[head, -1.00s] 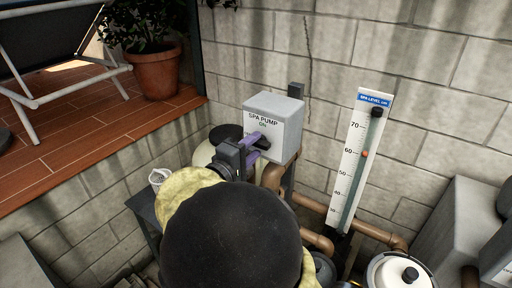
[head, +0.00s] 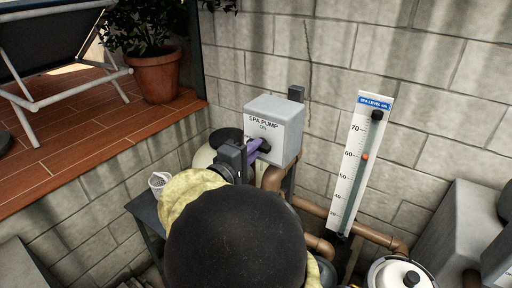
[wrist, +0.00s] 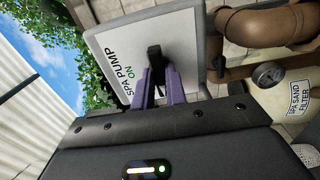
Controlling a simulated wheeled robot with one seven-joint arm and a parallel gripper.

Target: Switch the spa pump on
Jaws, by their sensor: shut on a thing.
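The spa pump switch box (head: 280,110) is a grey box against the block wall, its white front lettered "SPA PUMP" and "ON". In the wrist view its front plate (wrist: 185,45) fills the upper middle, turned sideways. A black switch lever (wrist: 154,58) stands out from the plate. My gripper (head: 258,147) has purple fingers and is at the lower part of the box front. In the wrist view the gripper (wrist: 160,78) has one finger on each side of the lever and is shut on it. The head view hides most of the lever, and its exact setting is unclear.
A spa level gauge (head: 357,165) with a red marker near 60 stands right of the box. Brown pipes (head: 275,180) run below the box. A sand filter (wrist: 288,98) is close by.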

